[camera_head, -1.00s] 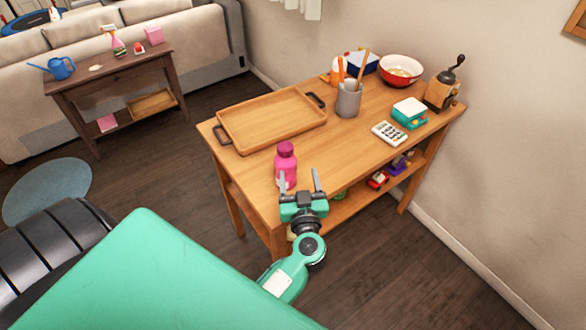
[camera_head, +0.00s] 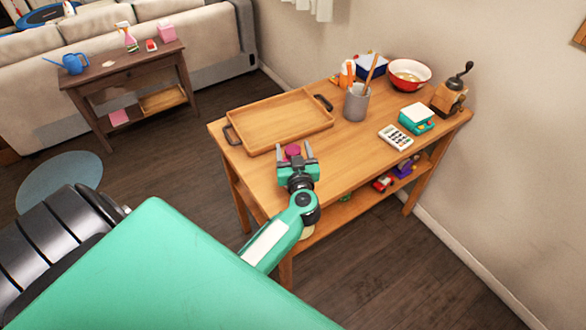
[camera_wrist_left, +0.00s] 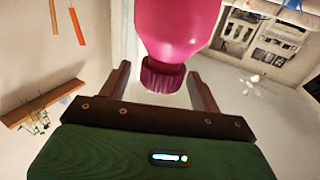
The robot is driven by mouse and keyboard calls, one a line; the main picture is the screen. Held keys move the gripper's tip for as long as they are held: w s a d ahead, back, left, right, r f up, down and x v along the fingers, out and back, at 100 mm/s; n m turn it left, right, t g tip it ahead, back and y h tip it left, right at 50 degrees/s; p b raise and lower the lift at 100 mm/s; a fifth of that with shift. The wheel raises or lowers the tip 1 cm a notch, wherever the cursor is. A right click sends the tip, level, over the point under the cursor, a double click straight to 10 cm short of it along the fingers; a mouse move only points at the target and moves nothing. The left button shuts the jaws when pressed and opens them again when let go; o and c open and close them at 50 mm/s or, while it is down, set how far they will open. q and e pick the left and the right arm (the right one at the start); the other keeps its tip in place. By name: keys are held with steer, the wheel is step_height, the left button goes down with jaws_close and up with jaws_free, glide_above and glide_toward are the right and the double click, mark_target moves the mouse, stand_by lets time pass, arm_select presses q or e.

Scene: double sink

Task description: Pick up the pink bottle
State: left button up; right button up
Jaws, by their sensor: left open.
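The pink bottle (camera_head: 292,151) stands near the front left part of the wooden table. In the head view only its dark pink cap shows; my left gripper hides the rest. My left gripper (camera_head: 294,155) is open, with one finger on each side of the bottle as seen from the head. In the left wrist view, the bottle (camera_wrist_left: 178,28) appears upside down, its cap (camera_wrist_left: 162,75) in the gap between the two open fingers. I cannot tell whether a finger touches it. My right gripper is not in view.
A wooden tray (camera_head: 240,142) lies just behind the bottle. The table's front right is clear.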

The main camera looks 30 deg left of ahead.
arm_select(q)
steer(key=x, duration=0.2)
steer(key=shift+w+a, duration=0.15)
steer(key=shift+a, duration=0.05)
steer(key=shift+d, duration=0.1)
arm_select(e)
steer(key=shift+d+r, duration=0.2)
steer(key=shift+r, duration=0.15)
arm_select(q)
steer(key=c, duration=1.3)
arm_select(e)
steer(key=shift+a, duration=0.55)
arm_select(q)
steer(key=shift+r, duration=0.1)
